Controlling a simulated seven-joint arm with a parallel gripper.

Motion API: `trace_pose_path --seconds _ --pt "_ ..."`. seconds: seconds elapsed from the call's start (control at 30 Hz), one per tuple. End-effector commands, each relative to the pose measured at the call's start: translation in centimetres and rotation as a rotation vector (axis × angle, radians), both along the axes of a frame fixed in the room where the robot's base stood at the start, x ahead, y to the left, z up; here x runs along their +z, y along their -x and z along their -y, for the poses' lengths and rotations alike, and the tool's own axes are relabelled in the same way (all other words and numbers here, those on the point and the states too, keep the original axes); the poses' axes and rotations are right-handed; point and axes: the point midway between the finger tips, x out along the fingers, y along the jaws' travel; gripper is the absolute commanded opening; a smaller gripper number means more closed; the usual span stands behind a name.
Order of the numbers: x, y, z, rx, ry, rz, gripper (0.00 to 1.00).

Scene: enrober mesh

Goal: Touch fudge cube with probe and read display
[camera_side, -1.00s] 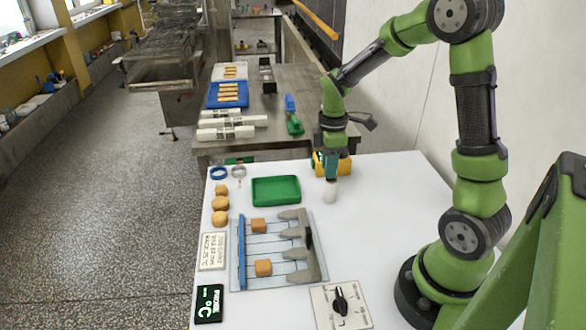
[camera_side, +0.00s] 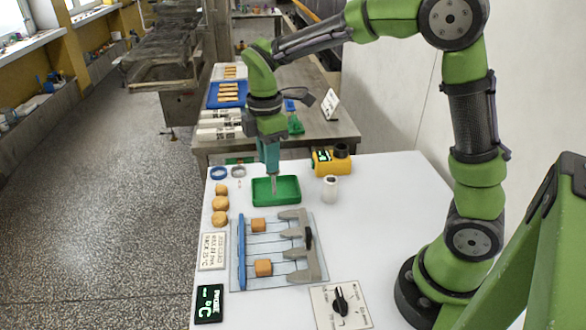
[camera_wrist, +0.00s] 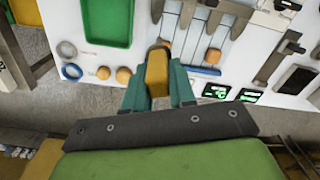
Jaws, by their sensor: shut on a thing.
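My gripper (camera_side: 270,165) is shut on the probe, whose thin grey shaft (camera_side: 274,187) points down in front of the green tray in the side view; its height above the tray is hard to judge. In the wrist view my fingers (camera_wrist: 157,90) grip its yellow-orange handle (camera_wrist: 157,72). Two tan fudge cubes, a far one (camera_side: 258,225) and a near one (camera_side: 263,267), lie on the wire mesh frame, apart from the probe. The black display panel (camera_side: 208,303) lies at the near left, with lit characters too small to read surely.
The green tray (camera_side: 288,181) is behind the mesh frame (camera_side: 281,284). Grey clamp-like pieces (camera_side: 303,253) stand on its right side. Several round tan pieces (camera_side: 220,203) line the left.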

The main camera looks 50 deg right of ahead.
Motion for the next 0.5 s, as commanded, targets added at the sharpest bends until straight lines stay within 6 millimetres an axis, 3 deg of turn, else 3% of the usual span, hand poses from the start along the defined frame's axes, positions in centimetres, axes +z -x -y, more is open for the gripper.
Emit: trace_pose_path --seconds 0.03,0.1,0.2,0.5 --pt "-0.1 -0.4 -1.7 0.030 0.000 0.002 0.00" --pt "0.0 -0.8 -3.2 0.049 -0.001 0.007 0.00" --pt "0.1 -1.3 -4.4 0.058 -0.002 0.012 0.00" --pt "0.4 -1.5 -4.4 0.030 -0.005 0.020 0.00"
